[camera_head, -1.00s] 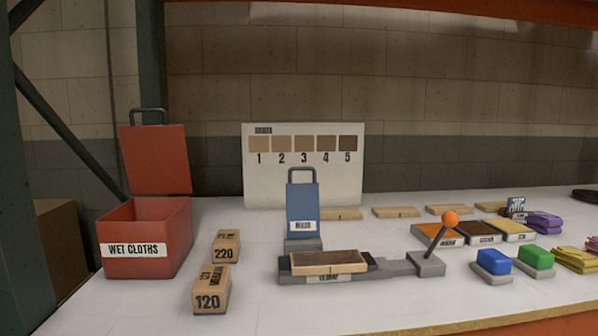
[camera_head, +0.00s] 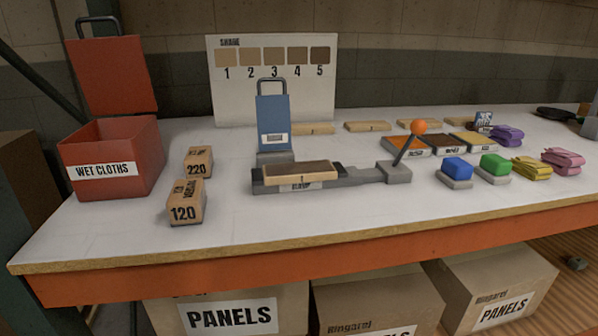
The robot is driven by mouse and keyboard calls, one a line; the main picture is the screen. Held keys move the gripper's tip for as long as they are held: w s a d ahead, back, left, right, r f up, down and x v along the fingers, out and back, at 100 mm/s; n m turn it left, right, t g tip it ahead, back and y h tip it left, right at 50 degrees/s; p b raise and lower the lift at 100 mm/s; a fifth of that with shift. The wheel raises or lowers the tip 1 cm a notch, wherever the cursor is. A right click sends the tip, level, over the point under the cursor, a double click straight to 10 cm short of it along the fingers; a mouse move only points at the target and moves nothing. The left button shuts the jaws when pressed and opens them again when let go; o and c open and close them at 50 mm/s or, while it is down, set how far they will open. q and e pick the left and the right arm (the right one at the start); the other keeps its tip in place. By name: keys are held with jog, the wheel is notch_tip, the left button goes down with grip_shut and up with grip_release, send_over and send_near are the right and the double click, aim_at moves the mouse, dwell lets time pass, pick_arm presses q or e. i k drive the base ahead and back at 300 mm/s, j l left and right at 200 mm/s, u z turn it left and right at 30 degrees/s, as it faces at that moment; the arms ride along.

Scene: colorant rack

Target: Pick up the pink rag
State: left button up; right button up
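The pink rag (camera_head: 563,161) lies folded on the right part of the white workbench, to the right of the folded yellow rag (camera_head: 531,168). It appears to lie close beside the yellow rag. The folded purple rag (camera_head: 507,134) lies behind them. Neither of my grippers shows in the head view.
The white bench (camera_head: 340,219) has clear room along its front edge. Blue (camera_head: 457,168) and green (camera_head: 494,163) blocks sit left of the rags. A lever with an orange knob (camera_head: 418,127) stands up mid-bench. An open red bin (camera_head: 112,158) stands at left. Panel boxes (camera_head: 372,303) sit below.

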aim_at(563, 163)
jog(key=z, duration=1.55)
jog(key=i+l+u, duration=0.3)
jog(key=i+j, duration=0.05)
jog(key=i, duration=0.05)
